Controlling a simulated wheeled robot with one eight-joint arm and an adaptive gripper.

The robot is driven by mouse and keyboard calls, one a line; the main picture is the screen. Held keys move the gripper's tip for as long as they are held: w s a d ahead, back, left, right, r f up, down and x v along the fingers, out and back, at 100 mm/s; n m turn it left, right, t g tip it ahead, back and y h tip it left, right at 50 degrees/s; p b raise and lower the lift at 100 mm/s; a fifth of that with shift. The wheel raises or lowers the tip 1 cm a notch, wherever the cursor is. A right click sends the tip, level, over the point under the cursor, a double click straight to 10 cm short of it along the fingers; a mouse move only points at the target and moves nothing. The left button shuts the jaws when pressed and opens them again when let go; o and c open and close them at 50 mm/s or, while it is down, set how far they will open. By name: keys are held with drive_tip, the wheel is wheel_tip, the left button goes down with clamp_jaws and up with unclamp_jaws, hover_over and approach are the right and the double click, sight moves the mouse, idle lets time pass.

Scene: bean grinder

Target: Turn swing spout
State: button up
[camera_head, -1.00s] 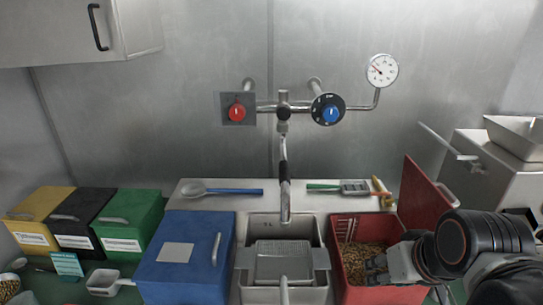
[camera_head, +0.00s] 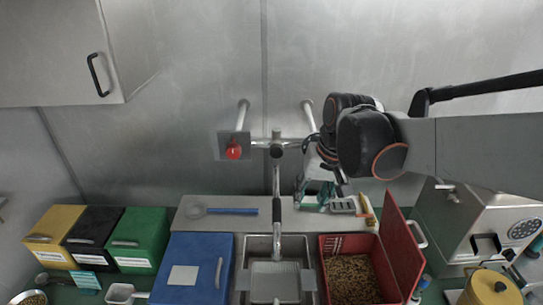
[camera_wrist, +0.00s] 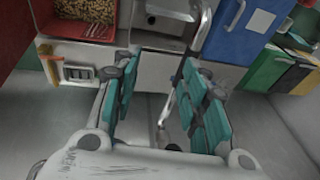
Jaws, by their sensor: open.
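The swing spout (camera_head: 277,205) is a chrome tube hanging from the wall tap in the head view, with its end over the sink (camera_head: 248,260). My gripper (camera_head: 316,198) is to the right of the spout, in front of the wall, pointing down. In the wrist view my gripper (camera_wrist: 160,78) is open, with teal finger pads spread apart. The spout (camera_wrist: 182,80) runs through the gap between the fingers in that picture, nearer the right finger. I see no contact, and the depth between them is unclear.
The red tap knob (camera_head: 233,149) is left of the spout; my arm hides the blue knob. A blue box (camera_head: 185,275) and a red bin of beans (camera_head: 350,280) flank the sink. Utensils lie on the back ledge (camera_head: 268,215), partly under my gripper.

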sight(278, 211)
drive_tip(key=w+a+r+g+p, duration=0.2)
drive_tip(key=w+a+r+p, duration=0.25)
drive_tip(key=p, duration=0.35)
drive_tip(key=a+f, duration=0.1)
drive_tip(key=f, duration=0.3)
drive_tip(key=a+f, duration=0.1)
drive_tip(key=f, duration=0.4)
drive_tip(key=w+f, duration=0.1)
drive_tip(key=f, duration=0.4)
drive_tip(key=shift+a, duration=0.4)
clamp_jaws()
